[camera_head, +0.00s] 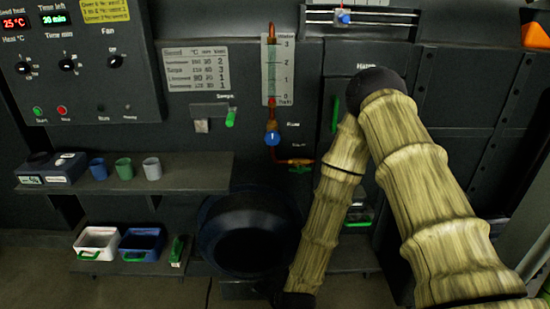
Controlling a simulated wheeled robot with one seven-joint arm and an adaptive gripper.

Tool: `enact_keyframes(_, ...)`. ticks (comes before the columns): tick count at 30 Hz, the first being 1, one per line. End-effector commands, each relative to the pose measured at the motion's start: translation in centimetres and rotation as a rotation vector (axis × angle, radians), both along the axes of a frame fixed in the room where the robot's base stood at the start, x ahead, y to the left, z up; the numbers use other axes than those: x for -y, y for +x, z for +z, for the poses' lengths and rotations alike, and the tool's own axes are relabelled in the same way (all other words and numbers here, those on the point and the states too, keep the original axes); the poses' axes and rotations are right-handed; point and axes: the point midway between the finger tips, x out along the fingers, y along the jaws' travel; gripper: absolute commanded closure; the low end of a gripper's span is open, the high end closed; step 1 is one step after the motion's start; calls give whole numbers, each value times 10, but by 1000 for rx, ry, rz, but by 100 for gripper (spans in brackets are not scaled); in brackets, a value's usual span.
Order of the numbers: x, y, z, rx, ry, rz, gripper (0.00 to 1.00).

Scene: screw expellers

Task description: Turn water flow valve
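A round blue valve knob (271,138) sits on a copper pipe just below a glass flow gauge (278,72) with a scale from 0 to 3. A green valve handle (299,169) is on the pipe's lower branch, to the right. Small labels stand beside these valves, but they are too blurred to read surely. My bamboo-textured arm rises from the lower right, bends at a dark elbow and runs down to the bottom edge, right of the pipe. The fingers of my gripper do not show; the arm's far end leaves the picture at the bottom.
A dark pan (247,232) stands below the valves. A shelf (190,174) on the left carries a scale (51,168) and three cups. White (97,243) and blue (142,245) trays sit lower. My arm hides part of the right-hand panel.

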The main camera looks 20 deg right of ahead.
Motion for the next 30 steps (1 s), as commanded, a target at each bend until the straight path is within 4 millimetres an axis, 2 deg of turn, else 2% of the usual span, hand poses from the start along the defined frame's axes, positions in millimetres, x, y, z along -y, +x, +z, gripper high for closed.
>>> enact_keyframes(1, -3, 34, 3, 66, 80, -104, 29)
enact_keyframes(5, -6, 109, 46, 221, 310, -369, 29)
enact_keyframes(6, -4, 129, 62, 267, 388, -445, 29)
enact_keyframes(8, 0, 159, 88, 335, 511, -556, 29)
enact_keyframes(9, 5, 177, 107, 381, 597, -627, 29)
enact_keyframes(13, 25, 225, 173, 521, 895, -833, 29)
enact_keyframes(15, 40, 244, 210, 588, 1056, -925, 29)
enact_keyframes(18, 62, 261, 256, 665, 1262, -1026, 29)
enact_keyframes(21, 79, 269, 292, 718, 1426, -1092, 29)
enact_keyframes(25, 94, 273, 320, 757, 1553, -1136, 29)
enact_keyframes(30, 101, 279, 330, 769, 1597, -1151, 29)
